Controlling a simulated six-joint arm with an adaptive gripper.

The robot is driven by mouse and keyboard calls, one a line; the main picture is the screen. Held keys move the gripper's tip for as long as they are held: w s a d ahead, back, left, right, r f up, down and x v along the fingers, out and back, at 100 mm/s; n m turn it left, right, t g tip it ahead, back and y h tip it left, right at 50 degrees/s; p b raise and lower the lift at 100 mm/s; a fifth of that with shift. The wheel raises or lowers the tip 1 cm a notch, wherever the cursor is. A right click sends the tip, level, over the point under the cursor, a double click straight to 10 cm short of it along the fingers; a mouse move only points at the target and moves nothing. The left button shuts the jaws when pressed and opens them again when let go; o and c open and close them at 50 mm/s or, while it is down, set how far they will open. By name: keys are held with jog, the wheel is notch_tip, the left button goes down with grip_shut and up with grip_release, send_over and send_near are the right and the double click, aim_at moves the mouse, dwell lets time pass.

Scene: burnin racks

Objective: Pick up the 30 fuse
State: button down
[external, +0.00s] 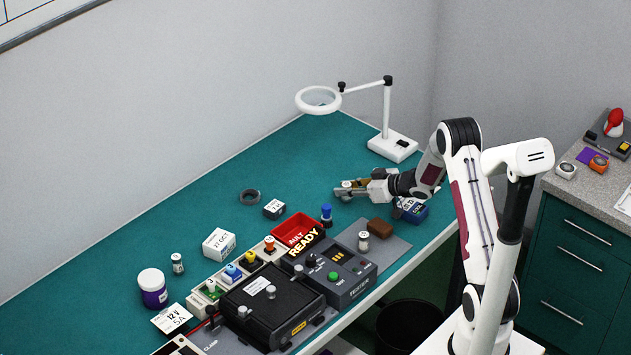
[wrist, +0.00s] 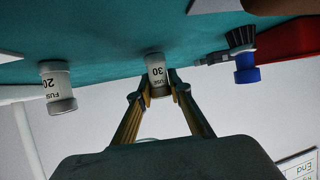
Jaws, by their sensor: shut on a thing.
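The 30 fuse (wrist: 157,76) is a small pale cylinder with a dark "30" label, seen in the wrist view. It sits between the two fingertips of my gripper (wrist: 158,88), which is shut on it. Its far end appears close to the green bench top (wrist: 110,45); I cannot tell whether it touches. In the external view my gripper (external: 346,188) is low over the bench, behind the red bin, and the fuse is hard to make out there. A similar fuse marked 20 (wrist: 57,88) stands apart, to the left in the wrist view.
A blue-handled brush (wrist: 243,62) and the red bin (external: 294,228) are near the gripper. A magnifier lamp (external: 390,144) stands behind it. A black tester (external: 338,272), a brown block (external: 380,225) and a blue box (external: 413,212) lie in front. The bench's back left is clear.

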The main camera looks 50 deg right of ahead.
aim_at(347, 184)
jog(key=shift+r, duration=4.6)
